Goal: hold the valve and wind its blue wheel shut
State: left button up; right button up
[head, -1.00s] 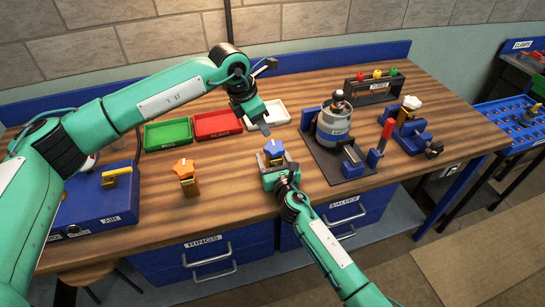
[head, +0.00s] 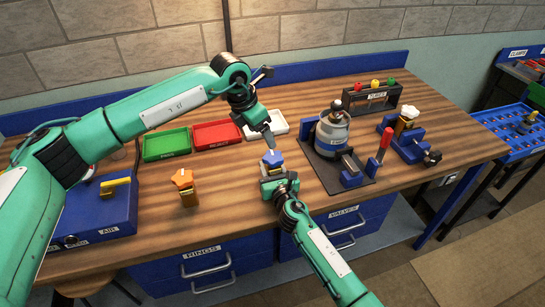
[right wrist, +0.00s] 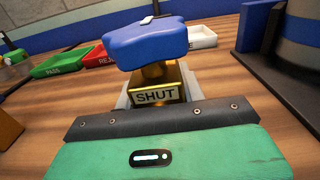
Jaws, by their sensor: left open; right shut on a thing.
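The valve has a blue lobed wheel (head: 272,158) with a white mark on top, above a brass body. In the right wrist view the blue wheel (right wrist: 147,42) stands over the brass valve body (right wrist: 158,84), which faces me with a "SHUT" label. My right gripper (head: 277,180) is shut on the valve body and holds it upright near the bench's front edge. Its jaws are partly hidden in both views. My left gripper (head: 269,139) is open, pointing down just above and behind the blue wheel. I cannot tell whether it touches the wheel.
An orange-wheeled valve (head: 183,186) stands to the left, near a blue air box (head: 95,215). Green (head: 167,144), red (head: 216,133) and white (head: 280,122) trays lie behind. A grey canister (head: 331,132) on a dark base and a vise (head: 404,145) holding a white-topped valve stand right.

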aim_at(273, 156)
pick_arm(q)
jog(key=w+d+r+n+g+y, duration=0.1)
jog(key=d+n+y, duration=0.1)
jog(key=n, duration=1.4)
jog(key=w+d+r+n+g+y, duration=0.1)
jog(key=d+n, duration=0.1)
jog(key=n, duration=1.3)
jog(key=f, duration=1.1)
jog(key=shift+s+a, duration=0.2)
jog(key=shift+s, duration=0.05)
jog(key=c, duration=1)
